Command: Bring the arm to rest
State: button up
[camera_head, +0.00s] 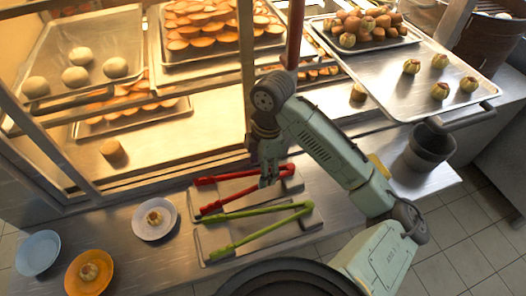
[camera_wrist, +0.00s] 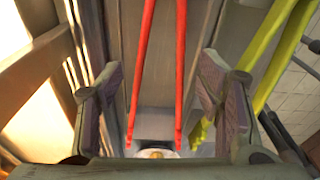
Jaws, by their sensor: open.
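My gripper (camera_head: 268,180) hangs fingers down over the counter by the glass cabinet, at the red tongs (camera_head: 222,177). In the wrist view my gripper (camera_wrist: 158,105) has its fingers wide apart. The red tongs (camera_wrist: 138,72) show between them, with a gap on each side. The red tongs lie on a metal tray (camera_head: 215,238), their two arms spread. Green tongs (camera_head: 262,213) lie in front of them, and in the wrist view the green tongs (camera_wrist: 275,50) are right of my right finger. My arm reaches in from the lower right.
Plates in blue (camera_head: 38,252), orange (camera_head: 89,279) and white (camera_head: 154,224) stand at front left; the orange and white hold buns. A cabinet post (camera_head: 247,70) stands close behind my gripper. A pastry tray (camera_head: 420,75) and dark pot (camera_head: 430,147) are at right.

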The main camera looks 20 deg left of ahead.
notch_tip(320, 180, up, 10)
jog(key=shift+w+d, duration=0.35)
jog(key=shift+d, duration=0.1)
